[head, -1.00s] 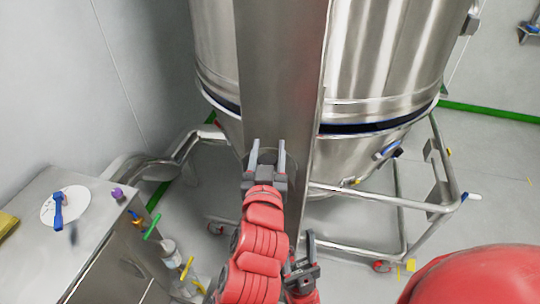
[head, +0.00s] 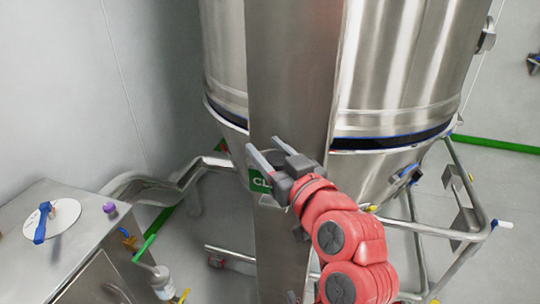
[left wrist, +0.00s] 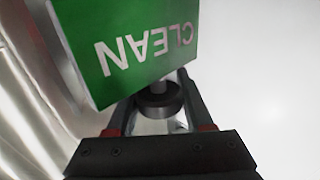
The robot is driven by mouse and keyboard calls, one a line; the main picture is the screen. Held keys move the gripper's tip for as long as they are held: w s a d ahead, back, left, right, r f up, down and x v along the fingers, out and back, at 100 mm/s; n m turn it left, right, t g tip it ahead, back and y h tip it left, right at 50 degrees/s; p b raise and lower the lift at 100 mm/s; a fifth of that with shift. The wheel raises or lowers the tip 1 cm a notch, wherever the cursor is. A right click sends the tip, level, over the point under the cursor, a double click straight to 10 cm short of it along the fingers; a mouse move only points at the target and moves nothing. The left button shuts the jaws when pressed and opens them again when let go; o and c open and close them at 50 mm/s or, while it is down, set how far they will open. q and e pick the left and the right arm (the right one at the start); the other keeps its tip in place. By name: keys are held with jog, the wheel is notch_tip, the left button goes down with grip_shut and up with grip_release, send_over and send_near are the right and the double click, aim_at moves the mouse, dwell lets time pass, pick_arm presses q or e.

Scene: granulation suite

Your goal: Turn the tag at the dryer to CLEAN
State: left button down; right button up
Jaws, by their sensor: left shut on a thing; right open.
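The tag (head: 259,181) hangs on the front of a steel column before the dryer. It shows a green face; "CL" reads upright in the head view, with the rest hidden by my gripper. In the left wrist view the tag (left wrist: 125,45) fills the upper left and reads "CLEAN" upside down. My left gripper (head: 270,152) is at the tag. Its fingers (left wrist: 160,115) are shut on a small dark round knob (left wrist: 158,100) with a metal pin, beside the tag's edge. My right gripper (head: 304,296) barely shows at the bottom edge, apart from the tag, and is open.
The steel column (head: 290,70) stands before the large steel dryer vessel (head: 405,65), which rests on a tubular wheeled frame (head: 420,228). A steel cabinet (head: 75,268) with a blue-handled dial (head: 52,218) is at lower left.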

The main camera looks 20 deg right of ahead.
pick_arm(q)
jog(key=shift+f, duration=0.1)
dwell(0.3)
jog(key=c, duration=0.6)
grip_release()
